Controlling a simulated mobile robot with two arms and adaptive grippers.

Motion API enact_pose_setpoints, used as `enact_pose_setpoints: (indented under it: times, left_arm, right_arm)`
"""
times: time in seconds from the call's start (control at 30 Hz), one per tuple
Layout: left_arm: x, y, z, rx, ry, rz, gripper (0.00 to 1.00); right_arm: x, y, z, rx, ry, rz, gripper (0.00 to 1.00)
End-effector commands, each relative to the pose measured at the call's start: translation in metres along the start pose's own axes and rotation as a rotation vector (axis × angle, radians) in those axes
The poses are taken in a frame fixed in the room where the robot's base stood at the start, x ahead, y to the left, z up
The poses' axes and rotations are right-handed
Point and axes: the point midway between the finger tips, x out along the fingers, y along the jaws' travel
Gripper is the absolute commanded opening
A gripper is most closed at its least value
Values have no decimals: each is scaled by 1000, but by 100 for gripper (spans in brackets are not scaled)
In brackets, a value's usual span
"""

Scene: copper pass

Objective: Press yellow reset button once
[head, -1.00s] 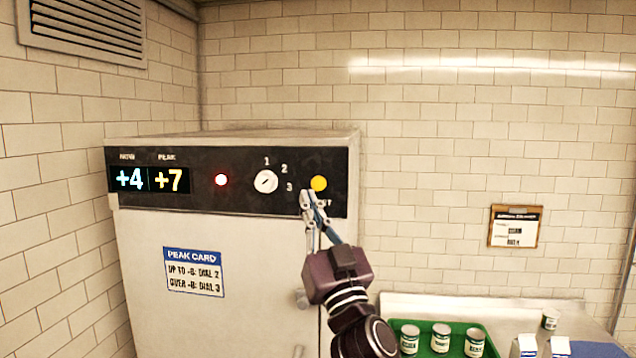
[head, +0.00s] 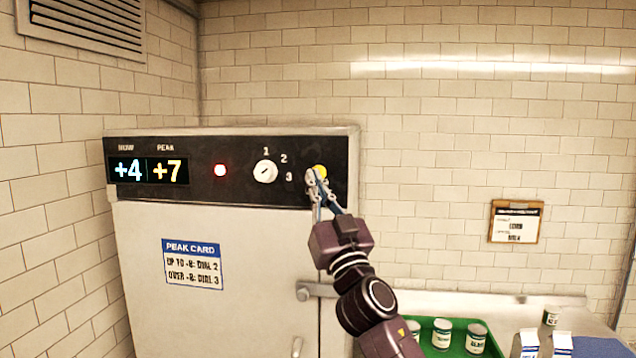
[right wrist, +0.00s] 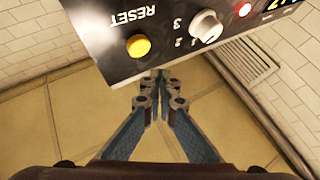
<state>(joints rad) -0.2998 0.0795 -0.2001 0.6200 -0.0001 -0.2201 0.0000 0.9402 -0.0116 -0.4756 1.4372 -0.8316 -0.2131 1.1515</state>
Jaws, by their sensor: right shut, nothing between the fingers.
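The yellow reset button (head: 321,170) is at the right end of the black control panel (head: 205,191) and is partly hidden behind my right gripper (head: 311,174). In the right wrist view the button (right wrist: 138,46) shows whole, beside the word RESET. My right gripper is shut and empty, its fingertips (right wrist: 160,76) close together near the panel's edge, a little off the button in that view. I cannot tell whether they touch anything. My left gripper is not in view.
The panel has a white dial (head: 265,171), a lit red lamp (head: 220,170) and a display (head: 149,171) reading +4 and +7. A peak card (head: 192,263) is on the cabinet door. A green tray (head: 457,350) with cans stands at lower right.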

Motion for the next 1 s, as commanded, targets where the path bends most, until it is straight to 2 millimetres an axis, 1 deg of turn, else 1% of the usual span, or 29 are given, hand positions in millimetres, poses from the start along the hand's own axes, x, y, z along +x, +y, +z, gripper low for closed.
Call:
enact_pose_setpoints:
  times: [0.03, 0.23, 0.43, 1.0]
  left_arm:
    - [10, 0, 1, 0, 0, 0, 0]
    - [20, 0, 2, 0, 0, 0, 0]
    - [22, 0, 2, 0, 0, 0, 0]
    - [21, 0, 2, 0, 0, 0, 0]
  right_arm:
    - [2, 3, 6, 0, 1, 0, 0]
    - [15, 11, 13, 0, 2, 0, 0]
    - [19, 14, 14, 1, 2, -1, 0]
    - [19, 14, 14, 0, 1, 0, 0]
